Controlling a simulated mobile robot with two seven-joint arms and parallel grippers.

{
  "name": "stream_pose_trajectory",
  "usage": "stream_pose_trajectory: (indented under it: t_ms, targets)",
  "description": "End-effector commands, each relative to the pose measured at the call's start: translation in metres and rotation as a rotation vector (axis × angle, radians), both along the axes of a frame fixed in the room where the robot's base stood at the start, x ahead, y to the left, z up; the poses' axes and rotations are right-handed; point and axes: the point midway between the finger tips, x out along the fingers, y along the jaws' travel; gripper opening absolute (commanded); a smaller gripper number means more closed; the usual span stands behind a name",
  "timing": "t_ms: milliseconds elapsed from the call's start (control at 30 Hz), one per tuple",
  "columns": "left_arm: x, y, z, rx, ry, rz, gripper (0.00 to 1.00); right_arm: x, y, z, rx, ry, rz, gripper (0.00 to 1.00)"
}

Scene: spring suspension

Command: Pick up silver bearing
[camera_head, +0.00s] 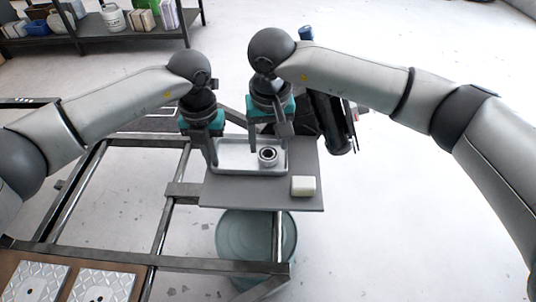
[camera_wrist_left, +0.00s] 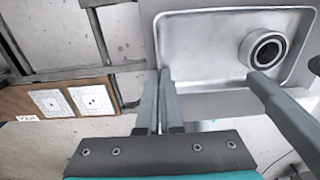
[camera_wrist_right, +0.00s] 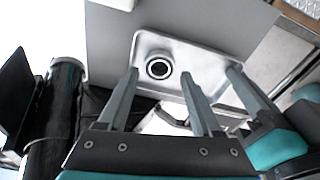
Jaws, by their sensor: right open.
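The silver bearing (camera_head: 267,153) is a short ring with a dark centre, standing in the right part of a shallow metal tray (camera_head: 228,170). It also shows in the left wrist view (camera_wrist_left: 264,50) and the right wrist view (camera_wrist_right: 158,68). My right gripper (camera_head: 267,143) is open and empty, close to the bearing; in its wrist view the bearing appears between the two fingers, and I cannot tell whether they touch it. My left gripper (camera_head: 213,162) has its fingers together with nothing visible between them, near the tray's left side, apart from the bearing.
The tray rests on a grey board (camera_head: 235,195) with a pale block (camera_head: 303,186) at its right. A dark cylindrical object (camera_head: 332,122) stands behind right. A metal frame (camera_head: 165,205) lies left, a bucket (camera_head: 228,240) below. My two grippers are close together.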

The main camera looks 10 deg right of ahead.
Motion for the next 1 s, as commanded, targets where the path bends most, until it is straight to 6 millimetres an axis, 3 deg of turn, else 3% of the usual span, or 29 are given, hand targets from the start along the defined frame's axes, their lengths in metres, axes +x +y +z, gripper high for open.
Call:
stream_pose_trajectory:
  t_ms: [233,533,1000]
  targets:
    - [0.0,0.0,0.0,-0.001,-0.001,0.0,0.0,0.008,0.0,-0.034,0.0,0.004,0.0,0.66]
    - [0.0,0.0,0.0,-0.001,-0.001,0.0,0.0,0.009,0.0,-0.038,0.001,0.001,0.0,0.66]
    - [0.0,0.0,0.0,-0.001,-0.001,0.0,0.0,0.009,0.0,-0.037,0.0,0.001,0.0,0.13]
